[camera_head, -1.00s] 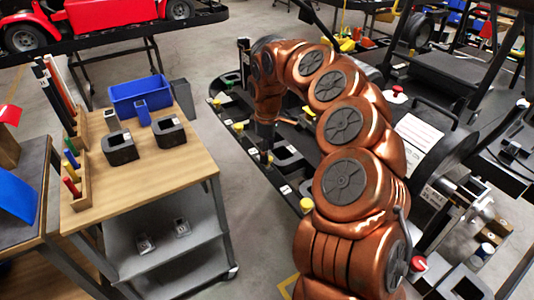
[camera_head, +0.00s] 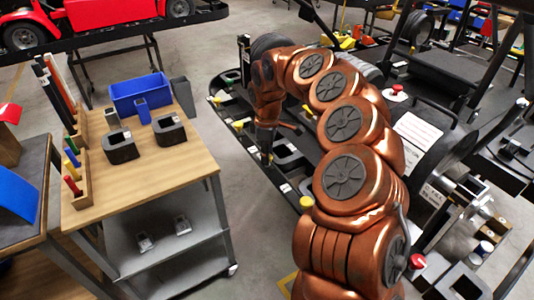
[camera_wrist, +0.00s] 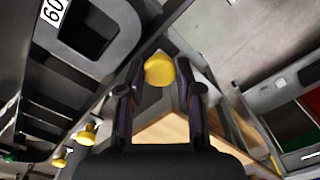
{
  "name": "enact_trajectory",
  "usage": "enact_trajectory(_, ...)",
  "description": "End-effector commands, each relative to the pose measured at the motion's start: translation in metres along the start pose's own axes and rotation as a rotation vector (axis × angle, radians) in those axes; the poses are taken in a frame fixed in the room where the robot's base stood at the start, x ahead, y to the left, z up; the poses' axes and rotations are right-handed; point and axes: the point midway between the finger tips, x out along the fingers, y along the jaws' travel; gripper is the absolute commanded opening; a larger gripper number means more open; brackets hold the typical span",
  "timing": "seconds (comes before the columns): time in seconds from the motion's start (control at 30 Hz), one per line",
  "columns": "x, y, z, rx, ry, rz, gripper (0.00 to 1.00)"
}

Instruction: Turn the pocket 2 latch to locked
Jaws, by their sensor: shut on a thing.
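A yellow knob (camera_wrist: 159,70), which looks like a latch handle, sits between the fingertips of my gripper (camera_wrist: 160,84) in the wrist view. My gripper is shut on it. In the head view my gripper (camera_head: 266,152) reaches down at the black kart stand tray (camera_head: 284,187), and the gripped knob is hidden there. I cannot read a pocket number or tell the latch's locked or unlocked position. Other yellow knobs stand along the tray edge, one left of my gripper (camera_head: 238,124) and one nearer the camera (camera_head: 306,202).
Dark block-shaped pockets stand in the tray beside my gripper, one labelled 60 (camera_wrist: 97,35) in the wrist view. A wooden-topped cart (camera_head: 185,171) with a blue bin (camera_head: 140,93) stands left. Clear floor (camera_head: 240,190) lies between cart and stand.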

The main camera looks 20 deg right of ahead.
Motion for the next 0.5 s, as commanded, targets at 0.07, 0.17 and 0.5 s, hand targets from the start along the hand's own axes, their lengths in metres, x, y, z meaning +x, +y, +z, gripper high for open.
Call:
enact_trajectory(0.07,0.0000,-0.0001,0.0001,0.000,0.000,0.000,0.02)
enact_trajectory(0.17,0.0001,-0.0001,0.0001,0.001,0.000,0.000,0.00)
enact_trajectory(0.5,0.0036,0.0002,0.0009,0.090,-0.002,0.000,0.00)
